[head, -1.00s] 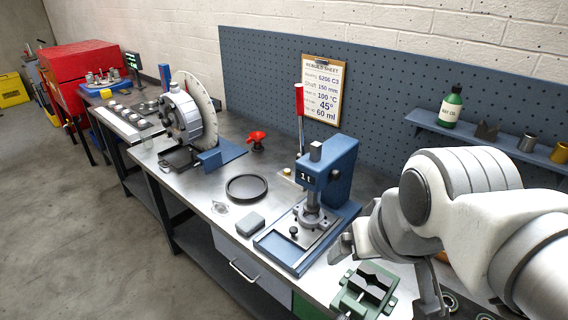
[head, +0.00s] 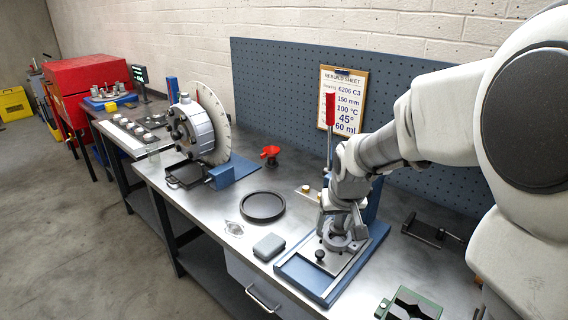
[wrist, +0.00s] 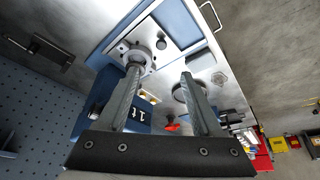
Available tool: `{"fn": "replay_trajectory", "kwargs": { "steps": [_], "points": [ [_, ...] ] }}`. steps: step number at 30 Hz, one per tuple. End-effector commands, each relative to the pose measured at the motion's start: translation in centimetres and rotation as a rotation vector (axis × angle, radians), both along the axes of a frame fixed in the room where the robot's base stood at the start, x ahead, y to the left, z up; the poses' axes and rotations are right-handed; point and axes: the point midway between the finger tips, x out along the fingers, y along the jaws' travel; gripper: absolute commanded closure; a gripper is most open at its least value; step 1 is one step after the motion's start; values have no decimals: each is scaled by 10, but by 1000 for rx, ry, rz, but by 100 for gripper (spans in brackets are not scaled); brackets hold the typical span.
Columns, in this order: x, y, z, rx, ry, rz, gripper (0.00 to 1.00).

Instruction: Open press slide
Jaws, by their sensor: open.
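The press is a blue frame (head: 374,200) on a blue base (head: 300,284), mostly hidden behind my arm in the head view. Its slide is a pale metal plate (head: 343,262) with a small black knob (head: 320,256) near the front; the knob also shows in the wrist view (wrist: 162,43). A grey round flanged part (head: 340,236) sits on the plate, behind the knob. My gripper (head: 341,224) points down over the press, open and empty. In the wrist view, one finger of my gripper (wrist: 160,72) overlaps the flanged part; I cannot tell whether they touch.
A grey box (head: 269,246) and a black round tray (head: 263,207) lie left of the press. A green vise (head: 411,304) stands at the front right. The press's red lever handle (head: 330,109) rises behind my wrist. A black bracket (head: 425,230) lies to the right.

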Motion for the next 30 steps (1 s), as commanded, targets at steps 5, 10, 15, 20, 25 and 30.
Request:
{"fn": "replay_trajectory", "kwargs": {
  "steps": [5,10,15,20,25,30],
  "points": [
    [12,-1,-18,9,6,-1,33],
    [18,0,-30,10,7,0,33],
    [27,0,-56,10,9,1,33],
    [39,0,-83,9,8,1,33],
    [50,0,-112,9,9,1,33],
    [62,0,-139,9,8,1,33]
  ]
}}
